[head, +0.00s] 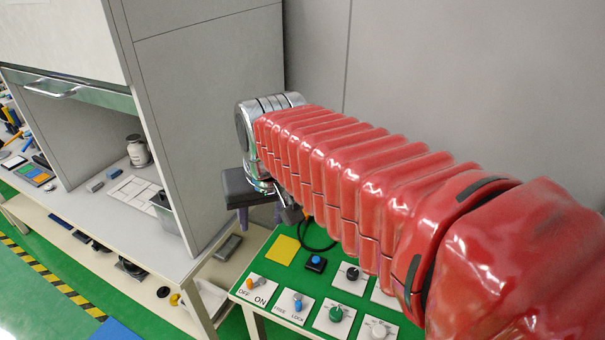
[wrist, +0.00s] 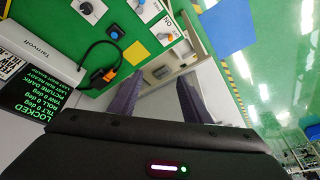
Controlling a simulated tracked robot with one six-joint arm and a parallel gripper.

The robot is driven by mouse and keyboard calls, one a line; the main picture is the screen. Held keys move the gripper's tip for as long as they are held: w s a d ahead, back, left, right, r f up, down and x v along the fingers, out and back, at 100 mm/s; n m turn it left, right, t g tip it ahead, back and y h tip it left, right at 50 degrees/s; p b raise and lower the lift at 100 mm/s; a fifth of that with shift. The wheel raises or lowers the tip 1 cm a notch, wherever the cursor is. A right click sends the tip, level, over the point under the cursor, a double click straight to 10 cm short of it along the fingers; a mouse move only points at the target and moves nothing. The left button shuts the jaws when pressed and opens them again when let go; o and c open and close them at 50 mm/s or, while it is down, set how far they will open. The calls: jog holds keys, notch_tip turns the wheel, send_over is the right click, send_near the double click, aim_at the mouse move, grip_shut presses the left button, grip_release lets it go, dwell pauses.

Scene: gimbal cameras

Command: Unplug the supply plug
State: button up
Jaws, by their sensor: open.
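The supply plug (wrist: 107,75) shows in the wrist view as an orange and black piece at the end of a looped black cable (wrist: 88,50). It lies to the left of my gripper's left finger, apart from it. My gripper (wrist: 158,82) is open, with nothing between its two dark purple fingers. In the head view my gripper (head: 261,215) hangs past the left edge of the green panel. There my red arm hides most of the plug area, and part of the cable (head: 318,246) shows beside the arm.
The green panel (head: 264,272) carries a yellow square (head: 283,250), a blue button (head: 316,262), and several switches and knobs. A white unit labelled Tarnvolt (wrist: 40,50) and a dark screen reading LOCKED (wrist: 40,100) stand left in the wrist view. A grey cabinet (head: 205,100) stands left of my arm.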

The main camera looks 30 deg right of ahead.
jog(key=w+d+m+g, duration=0.1)
jog(key=w+d+m, duration=0.1)
jog(key=w+d, duration=0.4)
jog(key=m+g, duration=0.3)
jog(key=m, duration=0.4)
send_over(306, 211)
notch_tip(306, 211, down, 13)
jog(key=shift+y, duration=0.3)
jog(key=shift+f, duration=0.1)
notch_tip(306, 211, down, 14)
jog(key=shift+r, duration=0.15)
jog(key=shift+c, duration=0.6)
grip_shut()
